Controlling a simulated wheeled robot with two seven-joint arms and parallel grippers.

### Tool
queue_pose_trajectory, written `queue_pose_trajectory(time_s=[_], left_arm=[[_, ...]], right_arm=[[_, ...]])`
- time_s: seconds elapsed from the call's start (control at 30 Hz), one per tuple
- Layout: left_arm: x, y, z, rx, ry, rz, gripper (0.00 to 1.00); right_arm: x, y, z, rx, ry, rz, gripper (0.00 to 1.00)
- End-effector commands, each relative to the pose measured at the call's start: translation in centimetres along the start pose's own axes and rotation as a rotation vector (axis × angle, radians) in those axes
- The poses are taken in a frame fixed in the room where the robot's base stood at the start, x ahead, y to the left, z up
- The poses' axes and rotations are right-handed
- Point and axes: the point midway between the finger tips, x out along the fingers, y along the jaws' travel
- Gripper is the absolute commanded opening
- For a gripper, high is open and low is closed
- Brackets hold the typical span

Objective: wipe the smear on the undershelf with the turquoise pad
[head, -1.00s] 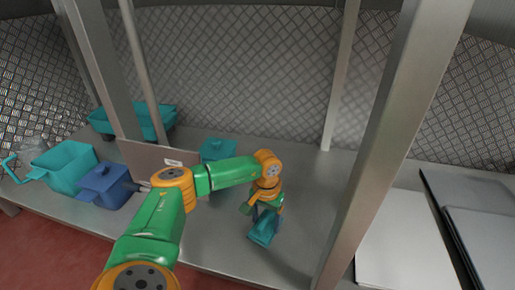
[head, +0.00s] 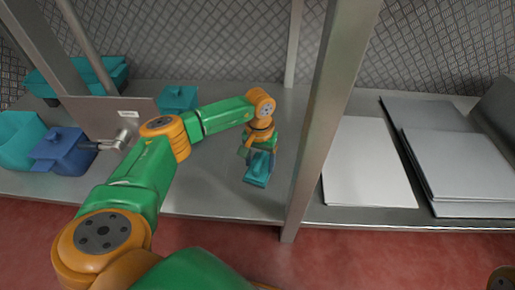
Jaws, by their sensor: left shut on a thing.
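My left gripper (head: 260,154) reaches in over the undershelf (head: 205,195) and points down. It is shut on the turquoise pad (head: 257,172), which is at or just above the shelf surface; I cannot tell whether it touches. No smear stands out on the visible part of the shelf; the arm and pad may hide it. My right gripper is not in view.
A steel post (head: 325,110) stands to the right of the gripper. White and grey boards (head: 368,160) lie beyond it. At left are a blue pot (head: 66,153), turquoise containers (head: 20,140) and an upright panel (head: 100,112). A small turquoise box (head: 178,98) stands behind my arm.

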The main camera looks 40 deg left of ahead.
Motion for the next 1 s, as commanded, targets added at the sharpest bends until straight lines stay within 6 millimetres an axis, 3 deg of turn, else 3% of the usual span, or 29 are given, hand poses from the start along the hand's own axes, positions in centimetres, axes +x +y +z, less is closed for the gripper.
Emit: queue_pose_trajectory(time_s=[0.47,0.77,1.0], left_arm=[[-6.1,0.0,-0.1,-0.001,0.001,0.0,0.0],[-6.1,0.0,0.0,-0.001,0.0,0.0,0.0],[-8.7,0.0,-0.1,-0.001,0.001,0.001,0.0]], right_arm=[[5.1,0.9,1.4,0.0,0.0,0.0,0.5],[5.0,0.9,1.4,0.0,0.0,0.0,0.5],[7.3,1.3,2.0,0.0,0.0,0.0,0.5]])
